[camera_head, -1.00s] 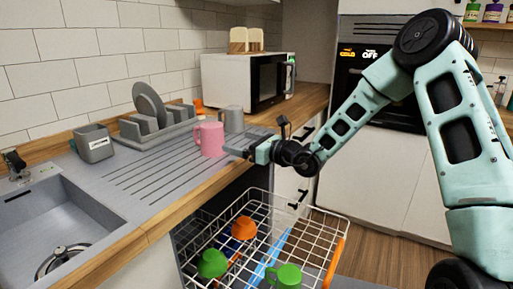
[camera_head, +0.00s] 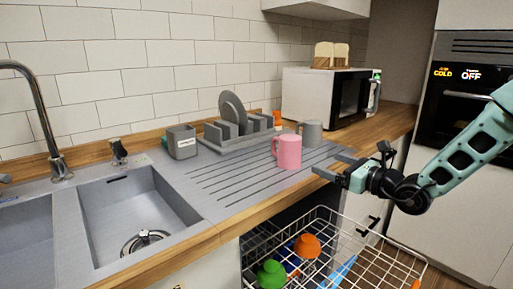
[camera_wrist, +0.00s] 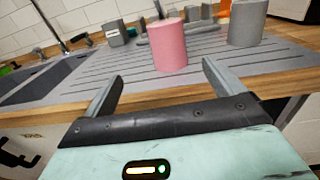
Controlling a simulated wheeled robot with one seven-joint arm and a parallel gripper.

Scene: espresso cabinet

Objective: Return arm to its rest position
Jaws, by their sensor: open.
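My gripper (camera_head: 336,167) is open and empty. It is at the counter's front edge, to the right of the pink mug (camera_head: 288,151) in the head view. In the wrist view my two fingers (camera_wrist: 160,85) are spread apart and point toward the pink mug (camera_wrist: 167,45), which stands upright on the ribbed drainboard (camera_wrist: 120,73), clear of the fingers. My arm reaches in from the right side of the head view.
A grey mug (camera_head: 311,133) stands behind the pink one. A dish rack (camera_head: 235,142), a grey caddy (camera_head: 182,141), a sink (camera_head: 140,208) and a microwave (camera_head: 315,98) line the counter. Below, an open dishwasher basket (camera_head: 345,235) holds green (camera_head: 271,274) and orange (camera_head: 307,245) mugs.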

